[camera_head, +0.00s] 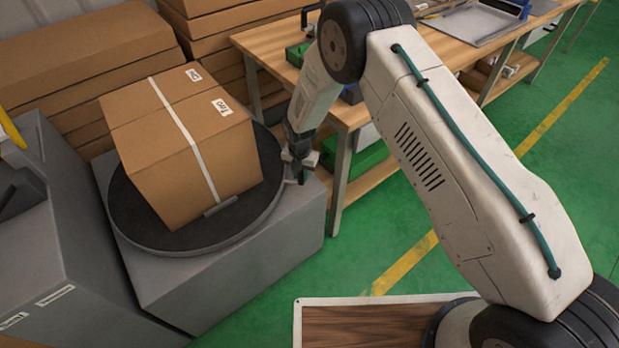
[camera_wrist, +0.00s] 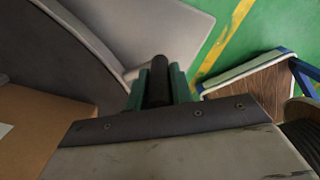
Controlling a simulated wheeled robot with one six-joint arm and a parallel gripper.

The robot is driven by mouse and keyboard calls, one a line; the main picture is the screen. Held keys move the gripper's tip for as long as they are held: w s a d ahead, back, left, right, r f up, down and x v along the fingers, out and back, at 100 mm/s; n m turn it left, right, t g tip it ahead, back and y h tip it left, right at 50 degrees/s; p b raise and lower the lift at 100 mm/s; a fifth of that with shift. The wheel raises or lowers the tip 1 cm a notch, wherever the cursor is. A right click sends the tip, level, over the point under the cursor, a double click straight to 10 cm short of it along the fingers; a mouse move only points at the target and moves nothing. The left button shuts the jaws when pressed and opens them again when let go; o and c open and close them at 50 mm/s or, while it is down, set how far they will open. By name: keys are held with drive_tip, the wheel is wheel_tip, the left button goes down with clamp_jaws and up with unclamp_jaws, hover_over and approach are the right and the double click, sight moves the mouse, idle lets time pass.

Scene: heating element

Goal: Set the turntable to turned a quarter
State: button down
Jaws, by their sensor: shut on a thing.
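The turntable (camera_head: 185,238) is a dark round disc on a grey block (camera_head: 240,285). A cardboard box (camera_head: 190,155) with a white tape strip stands on the disc and hides much of it. My gripper (camera_head: 300,165) is at the disc's right rim. In the wrist view, the green fingers of my gripper (camera_wrist: 157,88) are shut on a dark upright cylinder, the turntable's handle (camera_wrist: 158,75). The disc's rim (camera_wrist: 92,45) and the box (camera_wrist: 30,135) also show there. In the head view my gripper mostly hides the handle.
A wooden workbench (camera_head: 262,40) with a metal tray (camera_head: 475,24) stands behind and right of the turntable. Stacked cardboard boxes (camera_head: 75,55) stand behind it. A grey cabinet (camera_head: 60,245) is close on the left.

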drive_tip(key=shift+w+r, duration=0.1)
drive_tip(key=shift+w, duration=0.35)
drive_tip(key=shift+w, duration=0.15)
drive_tip(key=c, duration=1.2)
unclamp_jaws()
drive_tip(key=shift+d, duration=0.15)
drive_tip(key=shift+c, duration=0.2)
drive_tip(key=shift+r, duration=3.85)
drive_tip(key=shift+r, duration=0.1)
